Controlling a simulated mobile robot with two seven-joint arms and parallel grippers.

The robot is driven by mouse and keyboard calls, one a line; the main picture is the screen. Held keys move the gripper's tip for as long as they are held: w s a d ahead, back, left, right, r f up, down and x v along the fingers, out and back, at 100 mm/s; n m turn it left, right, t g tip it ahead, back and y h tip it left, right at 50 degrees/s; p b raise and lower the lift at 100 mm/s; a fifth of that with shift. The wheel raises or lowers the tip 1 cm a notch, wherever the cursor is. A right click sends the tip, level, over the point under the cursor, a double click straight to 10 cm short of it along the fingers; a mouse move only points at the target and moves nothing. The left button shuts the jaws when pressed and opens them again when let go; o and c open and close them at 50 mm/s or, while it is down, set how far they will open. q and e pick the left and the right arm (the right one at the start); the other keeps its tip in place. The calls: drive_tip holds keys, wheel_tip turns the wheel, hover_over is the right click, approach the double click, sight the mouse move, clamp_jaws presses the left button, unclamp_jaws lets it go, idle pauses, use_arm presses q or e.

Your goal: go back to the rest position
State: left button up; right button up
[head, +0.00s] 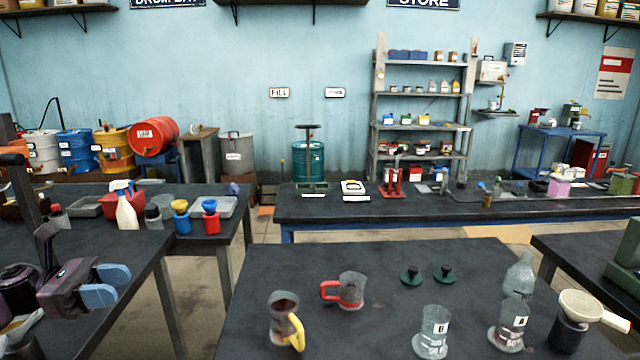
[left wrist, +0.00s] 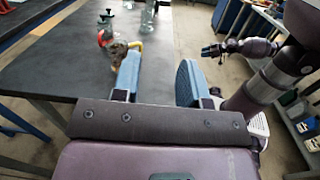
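My left gripper (head: 98,286) is at the left of the head view, above the dark left table, with its blue fingers apart. In the left wrist view its two blue fingers (left wrist: 158,80) stand wide apart with nothing between them. My right gripper does not show in the head view.
The front table (head: 250,270) holds a yellow-handled jug (head: 284,318), a red-handled jug (head: 350,291), two green stoppers, labelled glass vessels (head: 433,330) and a cream funnel (head: 580,306). The left table holds a spray bottle (head: 126,212) and trays. A floor gap separates the two tables.

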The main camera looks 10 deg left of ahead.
use_arm(q)
drive_tip(key=w+n+t+y, duration=0.4)
drive_tip(key=w+n+t, duration=0.4)
drive_tip(key=n, duration=0.8)
wheel_tip(320, 180, down, 15)
drive_tip(key=s+n+t+y+b, duration=0.3)
drive_tip(key=n+y, duration=0.6)
drive_tip(key=n, duration=0.9)
drive_tip(key=s+d+f+n+g+y+b, duration=0.1)
drive_tip(key=s+d+f+n, duration=0.4)
drive_tip(key=f, duration=0.3)
drive_tip(key=s+d+f+n+g+y+b, duration=0.1)
drive_tip(key=s+d+f+n+g+y, duration=0.1)
drive_tip(key=s+d+f+n, duration=0.3)
drive_tip(key=s+d+f+n+g+y, duration=0.1)
drive_tip(key=s+d+f+n, duration=0.5)
drive_tip(key=f, duration=0.7)
drive_tip(key=shift+s+d+g+y+b, duration=0.45)
drive_tip(key=shift+s+g, duration=0.25)
drive_tip(key=shift+s, duration=0.2)
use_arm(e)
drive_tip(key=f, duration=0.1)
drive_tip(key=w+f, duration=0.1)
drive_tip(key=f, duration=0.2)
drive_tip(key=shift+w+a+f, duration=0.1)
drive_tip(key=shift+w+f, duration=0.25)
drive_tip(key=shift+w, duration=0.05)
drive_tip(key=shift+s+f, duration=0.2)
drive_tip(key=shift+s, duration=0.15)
